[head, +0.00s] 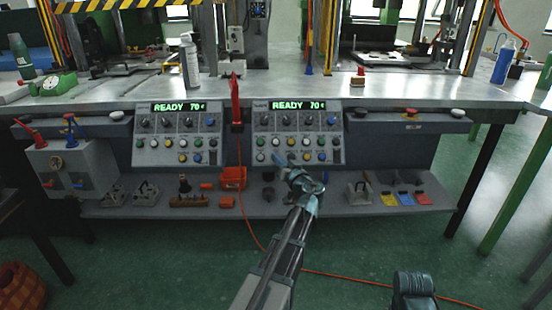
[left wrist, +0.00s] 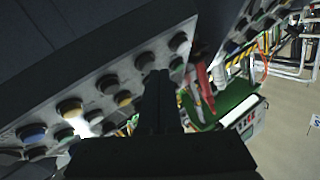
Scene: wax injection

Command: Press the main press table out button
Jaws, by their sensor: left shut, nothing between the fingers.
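The right control panel (head: 298,128) shows a green READY 70 display, a row of dark knobs and two rows of small coloured buttons. The left control panel (head: 178,133) looks much alike. The button labels are too small to read, so I cannot tell which is table out. My left gripper (head: 280,160) is shut and empty, in front of the lower left buttons of the right panel. In the left wrist view the dark shut fingers (left wrist: 155,88) point at a panel (left wrist: 100,90) with round buttons; contact cannot be told. My right gripper is not seen.
The lower shelf (head: 330,205) holds an orange bin (head: 233,177) and several small tools. A spray bottle (head: 190,62) stands on the bench. An orange hose crosses the green floor.

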